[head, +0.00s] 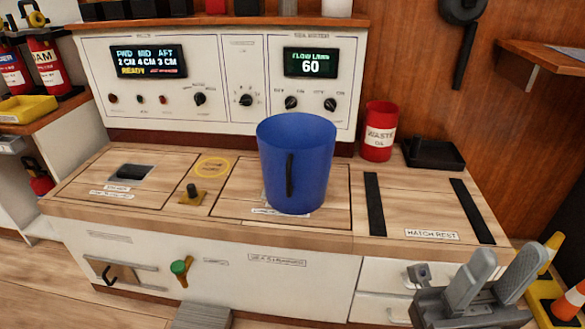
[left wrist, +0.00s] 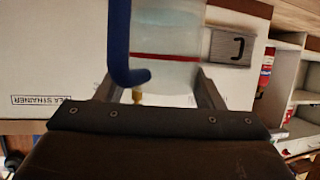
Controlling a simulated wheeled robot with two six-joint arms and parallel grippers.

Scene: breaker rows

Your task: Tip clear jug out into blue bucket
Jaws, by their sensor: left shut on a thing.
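The blue bucket (head: 296,165) stands upright on the wooden counter in the head view, with a dark handle on its front side. Its inside is mostly hidden by its near wall. The clear jug (left wrist: 172,40) shows only in the left wrist view, with a blue handle and a red band. My left gripper (left wrist: 160,84) is shut on the jug, its fingers on either side of it. The left gripper and jug are out of the head view. My right gripper (head: 497,275) is at the lower right, fingers apart and empty, in front of the drawers.
A red waste oil can (head: 378,132) and a black tray (head: 433,153) stand right of the bucket. A brass fitting (head: 192,195) sticks up left of it. The control panel (head: 222,85) rises behind. Two black strips (head: 375,204) lie on the right counter.

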